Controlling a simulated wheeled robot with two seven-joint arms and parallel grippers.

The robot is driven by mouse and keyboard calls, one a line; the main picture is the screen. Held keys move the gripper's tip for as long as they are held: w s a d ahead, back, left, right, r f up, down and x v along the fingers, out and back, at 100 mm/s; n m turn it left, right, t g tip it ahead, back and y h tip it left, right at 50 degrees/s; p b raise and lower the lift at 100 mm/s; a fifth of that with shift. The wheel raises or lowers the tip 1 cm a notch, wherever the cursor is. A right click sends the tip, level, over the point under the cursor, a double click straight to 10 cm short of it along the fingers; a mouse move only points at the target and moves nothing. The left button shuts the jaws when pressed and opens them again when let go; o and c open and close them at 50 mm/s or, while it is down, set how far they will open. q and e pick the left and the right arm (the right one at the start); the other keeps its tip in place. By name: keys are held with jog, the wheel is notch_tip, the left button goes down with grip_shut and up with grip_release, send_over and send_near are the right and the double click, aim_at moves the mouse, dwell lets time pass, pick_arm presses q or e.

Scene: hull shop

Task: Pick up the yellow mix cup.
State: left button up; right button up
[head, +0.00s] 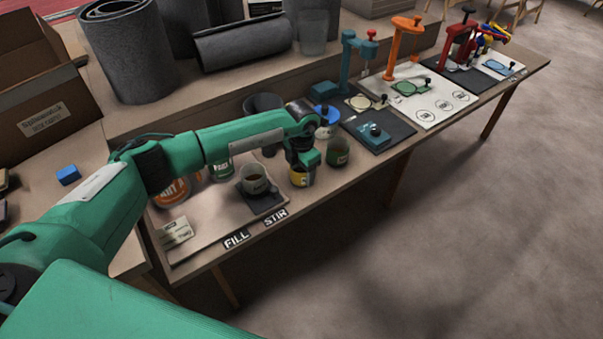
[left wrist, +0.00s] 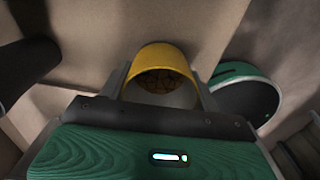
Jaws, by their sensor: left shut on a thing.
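The yellow mix cup (head: 299,178) is under my left gripper (head: 303,164) in the head view, near the front edge of the bench. In the left wrist view the yellow cup (left wrist: 163,60) sits between the two fingers, with dark brown contents showing inside. My left gripper is shut on it. The cup looks upright; I cannot tell whether its base touches the bench. My right gripper is not in view.
A green cup (head: 338,152) stands close to the right of the yellow cup. A grey cup (head: 254,180) stands on a dark pad to the left. Labels FILL (head: 236,240) and STIR (head: 275,217) lie along the front edge. Stamp stands are farther right.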

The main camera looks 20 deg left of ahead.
pick_arm(q)
notch_tip(320, 180, up, 19)
jog(key=shift+f, duration=0.15)
dwell(0.9)
